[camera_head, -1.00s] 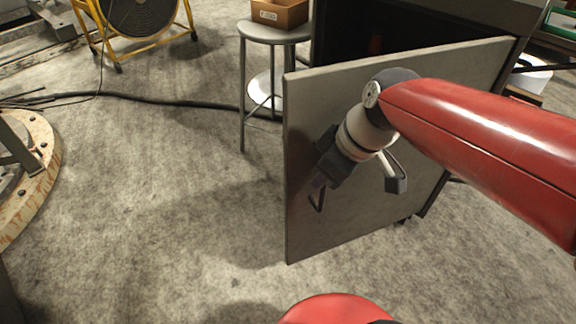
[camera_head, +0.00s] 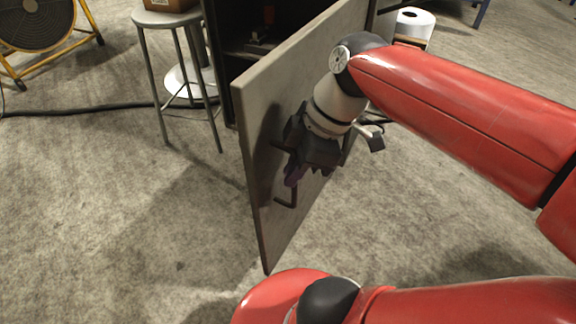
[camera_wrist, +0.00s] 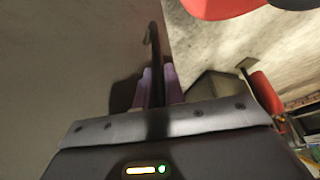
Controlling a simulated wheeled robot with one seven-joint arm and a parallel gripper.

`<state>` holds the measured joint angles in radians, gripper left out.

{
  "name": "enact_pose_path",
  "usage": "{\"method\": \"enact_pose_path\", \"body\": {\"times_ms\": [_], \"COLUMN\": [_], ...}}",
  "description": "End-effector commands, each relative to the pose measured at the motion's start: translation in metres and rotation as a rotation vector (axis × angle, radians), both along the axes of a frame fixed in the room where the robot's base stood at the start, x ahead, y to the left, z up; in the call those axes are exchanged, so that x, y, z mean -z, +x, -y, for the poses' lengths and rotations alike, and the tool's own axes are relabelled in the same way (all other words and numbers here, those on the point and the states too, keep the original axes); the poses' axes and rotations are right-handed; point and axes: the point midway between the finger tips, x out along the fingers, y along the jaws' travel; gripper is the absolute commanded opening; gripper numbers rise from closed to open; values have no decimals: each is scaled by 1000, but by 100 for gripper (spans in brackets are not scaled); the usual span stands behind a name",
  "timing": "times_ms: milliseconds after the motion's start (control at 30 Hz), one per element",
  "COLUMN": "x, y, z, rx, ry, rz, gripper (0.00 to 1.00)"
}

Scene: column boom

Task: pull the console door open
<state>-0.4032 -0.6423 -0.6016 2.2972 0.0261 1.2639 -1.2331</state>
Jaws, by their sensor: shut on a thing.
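The console door (camera_head: 255,105) is a flat grey panel that stands well open, swung out from the dark console (camera_head: 232,55). Its dark bar handle (camera_head: 289,203) sticks out from the outer face near the free edge. My gripper (camera_head: 293,178) is at the handle, with its purple fingers around the bar. In the wrist view the two purple fingers (camera_wrist: 158,88) are shut on the dark handle (camera_wrist: 155,50), one on each side, close to the door face (camera_wrist: 75,60). Part of the handle is hidden by the gripper.
A grey stool (camera_head: 165,18) with a box on it stands left of the console. A yellow-framed fan (camera_head: 38,25) is at the far left. A dark hose (camera_head: 70,111) lies across the floor. A white roll (camera_head: 414,23) stands behind the door. The floor left of the door is clear.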

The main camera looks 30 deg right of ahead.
Motion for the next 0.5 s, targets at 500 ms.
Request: {"method": "enact_pose_path", "body": {"times_ms": [500], "x": [-1], "y": [0], "z": [0], "rx": [1], "ry": [0], "rz": [0], "gripper": [32]}}
